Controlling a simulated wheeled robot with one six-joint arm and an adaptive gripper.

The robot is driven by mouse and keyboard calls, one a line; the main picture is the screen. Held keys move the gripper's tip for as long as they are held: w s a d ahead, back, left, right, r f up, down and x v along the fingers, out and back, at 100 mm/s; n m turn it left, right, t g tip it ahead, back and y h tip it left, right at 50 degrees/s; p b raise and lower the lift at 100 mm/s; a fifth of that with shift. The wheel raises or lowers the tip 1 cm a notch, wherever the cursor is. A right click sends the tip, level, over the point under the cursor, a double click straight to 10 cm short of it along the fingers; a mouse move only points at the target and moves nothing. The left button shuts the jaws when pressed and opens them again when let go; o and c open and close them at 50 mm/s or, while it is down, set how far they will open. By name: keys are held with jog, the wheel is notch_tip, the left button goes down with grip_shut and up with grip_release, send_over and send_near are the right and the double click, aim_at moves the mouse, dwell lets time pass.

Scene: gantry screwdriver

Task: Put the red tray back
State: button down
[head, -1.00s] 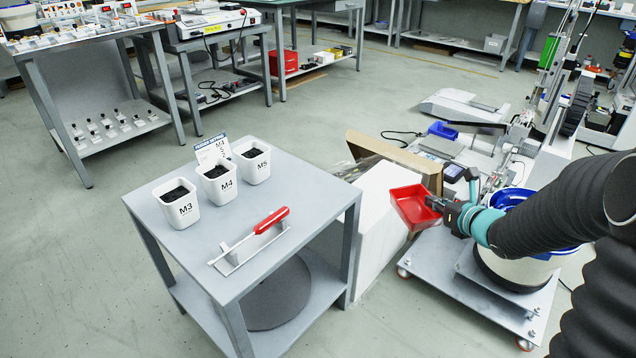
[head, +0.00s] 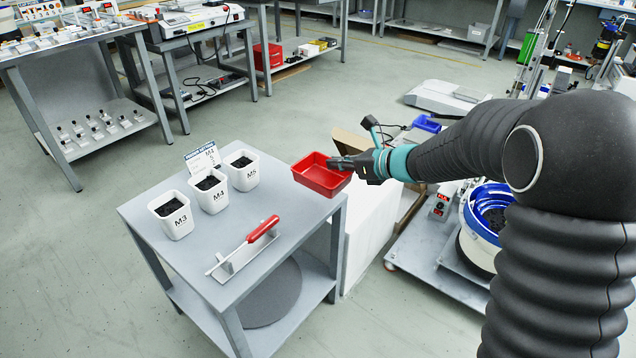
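The red tray (head: 322,176) is a shallow rectangular bin, held up near the right back corner of the grey table (head: 292,222). My gripper (head: 352,164) is shut on the tray's right rim. The tray looks roughly level, and I cannot tell whether it touches the tabletop or hangs just above it. The fingertips are small and partly hidden by the tray's edge.
White cups M3 (head: 175,222), M4 (head: 211,196) and M5 (head: 243,176) stand along the table's back left edge, M5 close to the tray. A red-handled screwdriver (head: 262,229) rests on a metal holder in front. A blue-rimmed bowl feeder (head: 468,222) stands right.

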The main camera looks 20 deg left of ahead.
aim_at(317, 169)
jog(key=a+f, duration=0.1)
jog(key=a, duration=0.2)
jog(key=a+f, duration=0.1)
jog(key=shift+a+f, duration=0.2)
jog(key=shift+f, duration=2.15)
jog(key=shift+f+b, duration=0.15)
jog(key=shift+b, duration=0.2)
jog(key=c, duration=1.3)
grip_release()
jog(key=shift+r+p, duration=0.3)
jog(key=shift+p, duration=0.1)
jog(key=v, duration=1.2)
jog(key=shift+f+b, duration=0.15)
jog(key=shift+b, duration=0.15)
